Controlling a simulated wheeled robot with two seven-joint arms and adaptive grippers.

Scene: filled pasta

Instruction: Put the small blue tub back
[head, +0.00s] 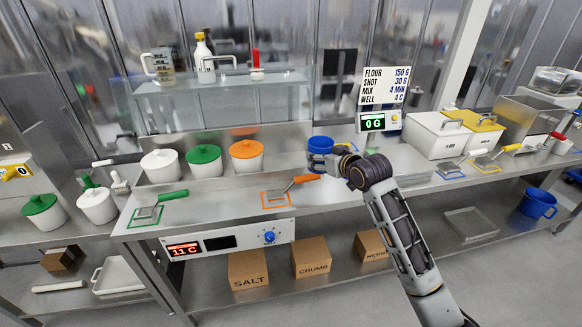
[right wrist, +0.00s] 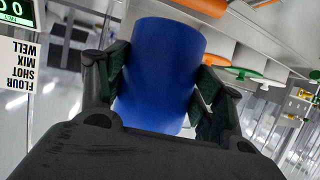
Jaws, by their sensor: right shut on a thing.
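The small blue tub (head: 320,144) is in my right gripper (head: 328,158), above the middle of the steel counter (head: 230,206). In the right wrist view the tub (right wrist: 160,70) fills the space between the two dark fingers of my right gripper (right wrist: 160,95), which press on its sides. In the head view the gripper partly covers the tub's lower part, and I cannot tell whether its base touches the counter. My left gripper is not in view.
A scale display (head: 376,124) reading 0 G and a recipe sign (head: 384,86) stand right of the tub. White tubs with green, white and orange lids (head: 246,149) stand left. An orange-handled scoop (head: 290,190) lies in front. A blue jug (head: 538,203) sits on the lower shelf.

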